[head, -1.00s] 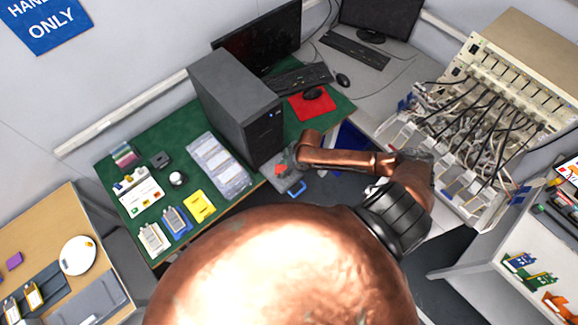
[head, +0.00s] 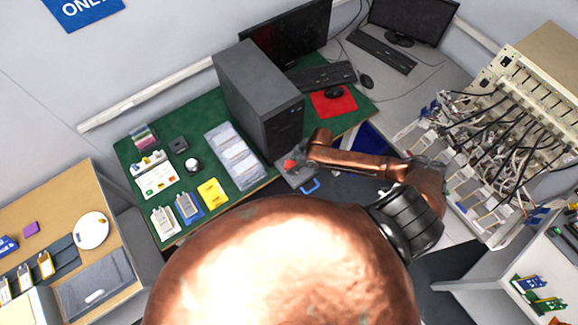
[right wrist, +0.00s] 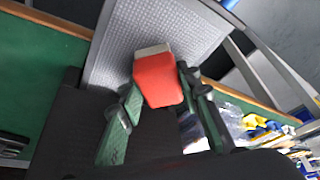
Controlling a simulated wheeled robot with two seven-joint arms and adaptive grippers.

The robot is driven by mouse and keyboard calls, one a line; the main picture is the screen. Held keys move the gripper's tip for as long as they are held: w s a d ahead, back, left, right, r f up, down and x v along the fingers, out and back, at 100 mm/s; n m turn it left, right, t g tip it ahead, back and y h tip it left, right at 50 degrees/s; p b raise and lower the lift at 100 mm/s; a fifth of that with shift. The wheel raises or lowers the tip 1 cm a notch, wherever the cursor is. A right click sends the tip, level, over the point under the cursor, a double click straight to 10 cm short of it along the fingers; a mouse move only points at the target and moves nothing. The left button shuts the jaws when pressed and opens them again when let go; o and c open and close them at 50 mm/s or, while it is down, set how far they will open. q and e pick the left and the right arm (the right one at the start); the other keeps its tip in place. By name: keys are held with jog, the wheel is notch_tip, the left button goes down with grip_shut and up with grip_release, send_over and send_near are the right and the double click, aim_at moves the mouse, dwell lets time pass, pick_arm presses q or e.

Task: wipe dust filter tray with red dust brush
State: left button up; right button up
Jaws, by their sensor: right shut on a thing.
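The red dust brush (right wrist: 158,80) is between the fingers of my right gripper (right wrist: 160,84), which is shut on it. In the right wrist view the brush's pale end lies over a grey textured panel that looks like the dust filter tray (right wrist: 112,45). I cannot tell whether they touch. In the head view the red brush (head: 289,164) shows as a small patch beside my right gripper (head: 297,157), above the grey tray (head: 300,179) near the green desk's front edge. My left gripper is not in view.
A black computer tower (head: 258,95) stands close behind my right gripper. A clear-pocketed sheet (head: 233,156) and a yellow item (head: 211,192) lie on the green mat (head: 205,115). A blue handle (head: 310,187) shows at the tray's front. A cabled rack (head: 490,140) stands at the right.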

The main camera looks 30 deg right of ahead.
jog(key=shift+w+d, duration=0.2)
jog(key=shift+d, duration=0.4)
jog(key=shift+w+d, duration=0.15)
jog(key=shift+d, duration=2)
jog(key=shift+d+r+p, duration=0.15)
jog(key=shift+r+p, duration=0.05)
jog(key=shift+p, duration=0.2)
notch_tip(320, 180, up, 3)
jog(key=shift+f+p, duration=0.15)
jog(key=shift+p, duration=0.75)
jog(key=shift+r+p, duration=0.35)
jog(key=shift+r, duration=0.05)
pick_arm(q)
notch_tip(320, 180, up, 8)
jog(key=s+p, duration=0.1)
jog(key=p, duration=0.3)
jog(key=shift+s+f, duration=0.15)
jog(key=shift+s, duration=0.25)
pick_arm(e)
notch_tip(320, 180, up, 4)
jog(key=shift+r, duration=0.2)
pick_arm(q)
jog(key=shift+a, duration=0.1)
